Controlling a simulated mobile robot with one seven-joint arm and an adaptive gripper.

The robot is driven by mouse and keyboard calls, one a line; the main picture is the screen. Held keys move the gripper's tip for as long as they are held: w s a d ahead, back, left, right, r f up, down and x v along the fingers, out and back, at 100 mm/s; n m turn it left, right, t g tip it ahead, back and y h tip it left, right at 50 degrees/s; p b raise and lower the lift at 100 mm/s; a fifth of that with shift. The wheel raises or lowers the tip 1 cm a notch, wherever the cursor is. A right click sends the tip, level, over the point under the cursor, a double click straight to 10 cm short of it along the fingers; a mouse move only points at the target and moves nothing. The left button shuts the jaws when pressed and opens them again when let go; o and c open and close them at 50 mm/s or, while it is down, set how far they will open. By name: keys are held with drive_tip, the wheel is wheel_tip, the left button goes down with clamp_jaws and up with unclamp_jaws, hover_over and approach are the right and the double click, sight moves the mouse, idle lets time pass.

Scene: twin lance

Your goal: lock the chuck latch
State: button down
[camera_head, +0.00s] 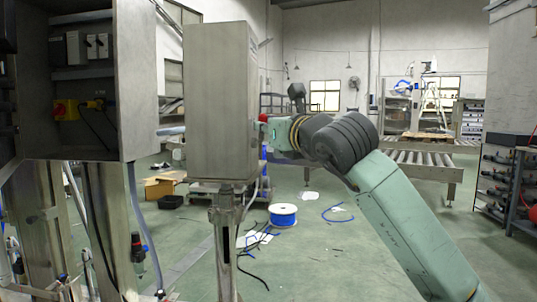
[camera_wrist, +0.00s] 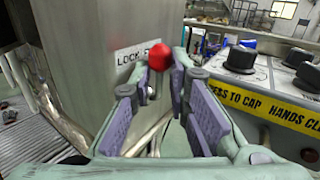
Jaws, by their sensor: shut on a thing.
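A red ball knob (camera_wrist: 160,56) stands between the tips of my gripper (camera_wrist: 158,82) in the wrist view. The purple-padded fingers are closed in on it from both sides. Beside it, a grey metal box (camera_wrist: 85,65) carries a white label (camera_wrist: 130,55) reading "LOCK", partly covered by the knob and fingers. In the head view, the red knob (camera_head: 263,118) shows at the right edge of the grey box (camera_head: 217,100). My gripper is largely hidden behind that edge. The rest of the latch and its exact position are hidden.
In the wrist view, a panel with black caps (camera_wrist: 241,58) and a yellow warning strip (camera_wrist: 270,105) stands close on the right. In the head view, an open cabinet (camera_head: 140,80) is at left, and a blue-and-white cable reel (camera_head: 283,215) sits on the floor.

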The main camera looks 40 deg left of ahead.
drive_tip(key=n+y+b, duration=0.1)
drive_tip(key=b, duration=0.2)
drive_tip(key=s+f+n+y+b, duration=0.1)
drive_tip(key=y+b, duration=0.1)
drive_tip(key=b, duration=0.1)
drive_tip(key=f+n+y+b, duration=0.1)
drive_tip(key=n+b, duration=0.1)
drive_tip(key=b, duration=0.2)
drive_tip(key=shift+s+d+y, duration=0.2)
drive_tip(key=shift+d+y, duration=0.1)
drive_tip(key=shift+d, duration=0.05)
drive_tip(key=shift+r+n+y+b, duration=0.15)
drive_tip(key=shift+n+y+b, duration=0.15)
drive_tip(key=shift+n+y, duration=0.1)
drive_tip(key=c, duration=1.8)
unclamp_jaws()
drive_tip(key=shift+d, duration=0.1)
